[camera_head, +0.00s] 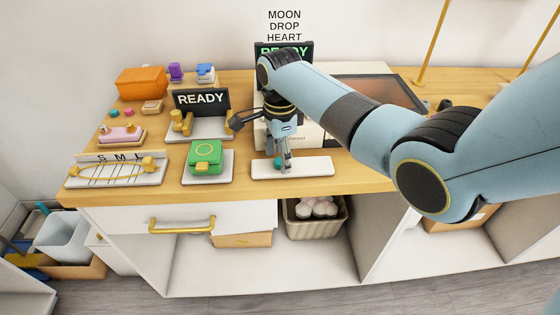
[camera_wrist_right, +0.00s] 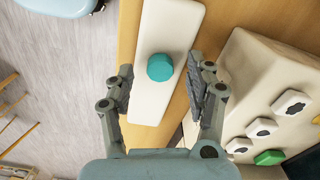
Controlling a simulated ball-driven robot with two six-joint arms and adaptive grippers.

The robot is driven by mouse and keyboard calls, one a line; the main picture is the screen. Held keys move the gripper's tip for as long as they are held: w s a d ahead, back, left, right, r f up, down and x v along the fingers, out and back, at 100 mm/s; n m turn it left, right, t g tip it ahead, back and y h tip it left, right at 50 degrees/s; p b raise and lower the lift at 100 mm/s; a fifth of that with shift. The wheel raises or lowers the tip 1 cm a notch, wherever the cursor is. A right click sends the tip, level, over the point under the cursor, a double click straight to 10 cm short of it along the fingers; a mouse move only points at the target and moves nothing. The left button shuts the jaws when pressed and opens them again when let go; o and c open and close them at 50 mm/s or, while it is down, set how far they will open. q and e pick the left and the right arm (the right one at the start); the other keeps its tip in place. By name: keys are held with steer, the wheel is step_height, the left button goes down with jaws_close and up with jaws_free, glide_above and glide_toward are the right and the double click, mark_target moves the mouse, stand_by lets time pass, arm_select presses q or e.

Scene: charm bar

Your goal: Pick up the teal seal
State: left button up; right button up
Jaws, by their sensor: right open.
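The teal seal (camera_wrist_right: 160,67) is a small, faceted round piece on the white slab (camera_wrist_right: 165,30) in the right wrist view. In the head view the teal seal (camera_head: 278,163) is mostly hidden by my right gripper (camera_head: 284,161), at the left part of the white slab (camera_head: 312,167). My right gripper (camera_wrist_right: 161,75) is open, with one finger on each side of the seal in the wrist picture and a gap to both. No contact shows. My left gripper is not in view.
A cream panel with hexagonal buttons (camera_wrist_right: 265,100) stands close to the right finger. Left of the slab are a green press-like box (camera_head: 205,153), a READY sign (camera_head: 201,98) and a white board with a gold loop (camera_head: 117,171). The counter's front edge is near.

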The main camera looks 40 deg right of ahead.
steer(key=shift+f, duration=0.45)
steer(key=shift+c, duration=0.4)
steer(key=c, duration=0.8)
steer(key=shift+r, duration=0.1)
steer(key=shift+c, duration=0.2)
